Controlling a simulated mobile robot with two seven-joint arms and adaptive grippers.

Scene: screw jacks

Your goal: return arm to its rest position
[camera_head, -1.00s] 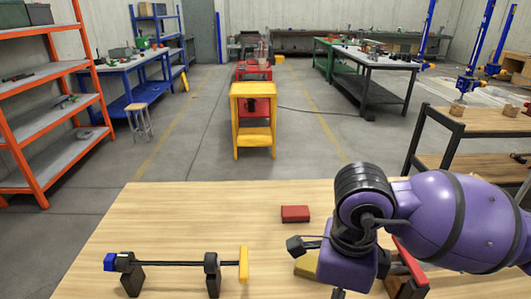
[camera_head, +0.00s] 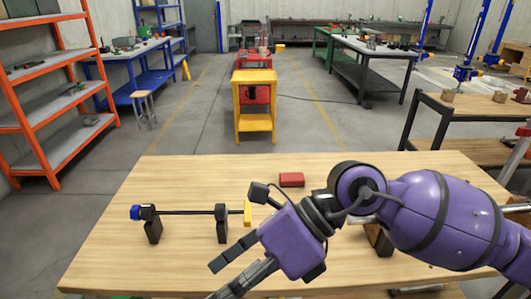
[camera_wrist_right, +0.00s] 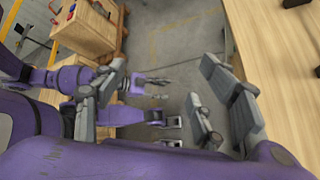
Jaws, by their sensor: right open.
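My right arm, purple, reaches in from the right in the head view. Its right gripper (camera_head: 214,281) is over the front of the wooden table (camera_head: 120,245), fingers pointing toward the lower left. The gripper is open and empty; its fingers also show spread in the right wrist view (camera_wrist_right: 165,68), with floor between them and the table edge at the right. My left gripper cannot be made out in the head view.
On the table, a black rod (camera_head: 185,212) with a blue end and a yellow plate (camera_head: 247,213) rests on two black supports. A red block (camera_head: 291,179) lies behind my arm. A brown-and-black piece (camera_head: 379,240) is partly hidden under my arm. The table's back left is clear.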

